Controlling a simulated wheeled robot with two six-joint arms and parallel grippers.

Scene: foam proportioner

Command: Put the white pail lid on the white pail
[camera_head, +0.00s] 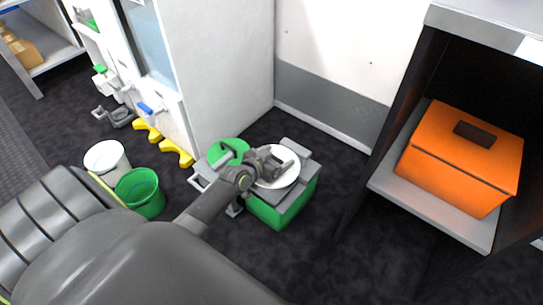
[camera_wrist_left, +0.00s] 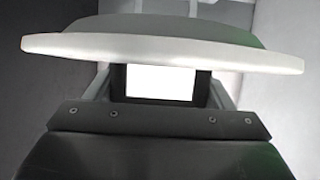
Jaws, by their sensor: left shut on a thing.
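The white pail lid (camera_head: 284,170) is a round white disc, held by my left gripper (camera_head: 268,166) above a green and grey box. In the left wrist view the lid (camera_wrist_left: 160,50) spans the frame edge-on, just past the gripper, whose fingertips are mostly hidden. The white pail (camera_head: 106,158) stands on the floor to the left, its top open and its lower part partly hidden by my arm. The lid is well to the right of the pail. My right gripper is in neither view.
A green pail (camera_head: 140,190) stands right beside the white pail. A white cabinet (camera_head: 215,70) stands behind, with yellow feet (camera_head: 176,152). An orange case (camera_head: 460,155) sits on a shelf at right.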

